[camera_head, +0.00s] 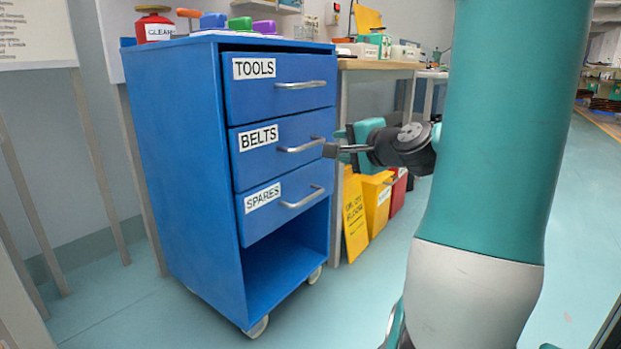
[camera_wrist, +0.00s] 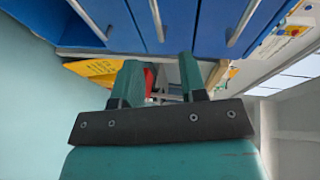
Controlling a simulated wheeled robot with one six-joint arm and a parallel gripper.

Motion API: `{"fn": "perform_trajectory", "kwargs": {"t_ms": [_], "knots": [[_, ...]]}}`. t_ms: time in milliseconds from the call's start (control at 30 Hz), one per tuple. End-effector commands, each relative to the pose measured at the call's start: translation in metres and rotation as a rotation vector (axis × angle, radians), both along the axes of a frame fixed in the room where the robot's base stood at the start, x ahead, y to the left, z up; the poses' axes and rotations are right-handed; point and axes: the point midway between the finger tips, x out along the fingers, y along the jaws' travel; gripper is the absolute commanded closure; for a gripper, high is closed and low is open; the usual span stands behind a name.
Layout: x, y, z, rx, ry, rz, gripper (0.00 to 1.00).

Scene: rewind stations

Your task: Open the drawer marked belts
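The drawer marked BELTS (camera_head: 259,160) is the middle one of three in a blue cabinet and looks shut, flush with its neighbours. Its silver bar handle (camera_head: 301,146) is on the right part of its front. My gripper (camera_head: 338,143) is just right of this handle in the head view. In the wrist view its two teal fingers (camera_wrist: 160,72) stand apart with nothing between them. The middle handle (camera_wrist: 157,18) lies ahead, in line with the gap between the fingers. I see no contact with the handle.
The TOOLS drawer (camera_head: 276,82) is above and the SPARES drawer (camera_head: 273,201) below, both shut with similar handles. An open shelf (camera_head: 282,279) is underneath. A yellow bin (camera_head: 376,204) stands behind my gripper under a workbench (camera_head: 376,64). Floor in front of the cabinet is clear.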

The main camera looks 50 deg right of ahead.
Motion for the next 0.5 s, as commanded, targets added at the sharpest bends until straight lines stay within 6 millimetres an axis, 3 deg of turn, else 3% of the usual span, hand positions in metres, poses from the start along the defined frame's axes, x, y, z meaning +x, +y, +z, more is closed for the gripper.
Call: {"fn": "perform_trajectory", "kwargs": {"t_ms": [33, 200, 500], "knots": [[-0.004, -0.007, -0.012, 0.007, -0.013, -0.025, 0.61], [-0.007, -0.015, -0.01, 0.019, -0.033, -0.054, 0.61], [0.013, -0.021, -0.007, 0.026, -0.032, -0.048, 0.61]]}}
